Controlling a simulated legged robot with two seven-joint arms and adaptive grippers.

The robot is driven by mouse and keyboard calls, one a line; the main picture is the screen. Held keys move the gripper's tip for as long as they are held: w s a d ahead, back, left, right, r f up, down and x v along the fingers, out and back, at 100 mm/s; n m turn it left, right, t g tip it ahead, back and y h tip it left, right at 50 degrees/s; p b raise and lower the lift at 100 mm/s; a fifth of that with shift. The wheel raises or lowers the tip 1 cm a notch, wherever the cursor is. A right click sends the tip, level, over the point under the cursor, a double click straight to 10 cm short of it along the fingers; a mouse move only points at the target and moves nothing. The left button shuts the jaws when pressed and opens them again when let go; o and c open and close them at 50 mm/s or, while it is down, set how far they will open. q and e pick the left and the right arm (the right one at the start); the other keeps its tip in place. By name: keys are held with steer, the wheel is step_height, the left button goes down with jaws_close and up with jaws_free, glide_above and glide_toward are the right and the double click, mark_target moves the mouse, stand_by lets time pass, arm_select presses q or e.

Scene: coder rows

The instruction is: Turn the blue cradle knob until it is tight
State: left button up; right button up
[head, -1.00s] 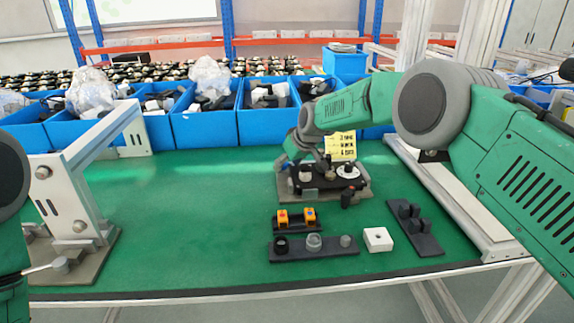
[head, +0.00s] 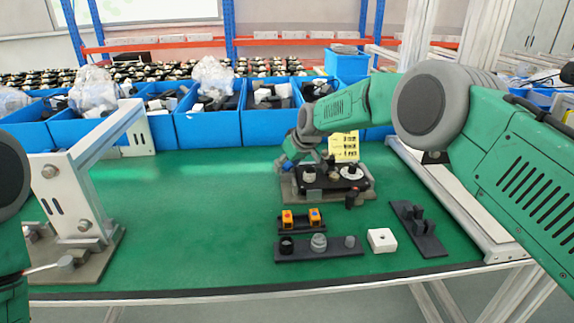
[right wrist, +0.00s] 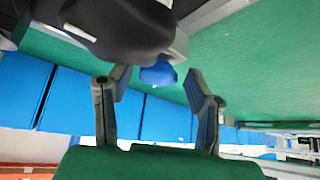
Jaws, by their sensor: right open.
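The blue cradle knob (right wrist: 158,74) shows in the right wrist view, below a dark part of the cradle. My right gripper (right wrist: 156,84) is open, with one finger on each side of the knob. Gaps show between the knob and both fingers. In the head view the cradle (head: 286,188) stands on the green table with dark and pale round parts on top.
A yellow note (head: 345,145) stands behind the cradle. In front are a rack with orange pieces (head: 287,219), a dark strip (head: 300,254) with round parts, a white block (head: 382,240) and a dark peg holder (head: 428,245). A white frame fixture (head: 70,200) is left. The middle-left table is clear.

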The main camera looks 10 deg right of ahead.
steer(key=shift+a, duration=0.1)
steer(key=shift+d, duration=0.4)
jaws_close()
steer(key=shift+a+m+h+p, duration=0.15)
steer(key=shift+m+h+p, duration=0.15)
steer(key=shift+m+p, duration=0.15)
steer(key=shift+r+m+h, duration=0.1)
steer(key=shift+m+h, duration=0.2)
steer(key=shift+m, duration=0.25)
steer(key=shift+a+m+t+h, duration=0.15)
steer(key=shift+m+t+h, duration=0.15)
steer(key=shift+m, duration=0.2)
steer(key=shift+m+h, duration=0.3)
steer(key=shift+m, duration=0.2)
steer(key=m+h+b, duration=0.1)
steer(key=m+b, duration=0.1)
steer(key=m+h+b, duration=0.1)
steer(key=m+b, duration=0.1)
steer(key=b, duration=0.1)
steer(key=shift+w+f+m+h, duration=0.1)
steer(key=shift+f+m+h, duration=0.25)
steer(key=shift+m+h, duration=0.05)
steer(key=shift+m+b, duration=0.4)
steer(key=shift+r+m+h, duration=0.15)
steer(key=shift+m+h, duration=0.25)
steer(key=shift+g, duration=0.4)
steer(key=shift+r, duration=0.1)
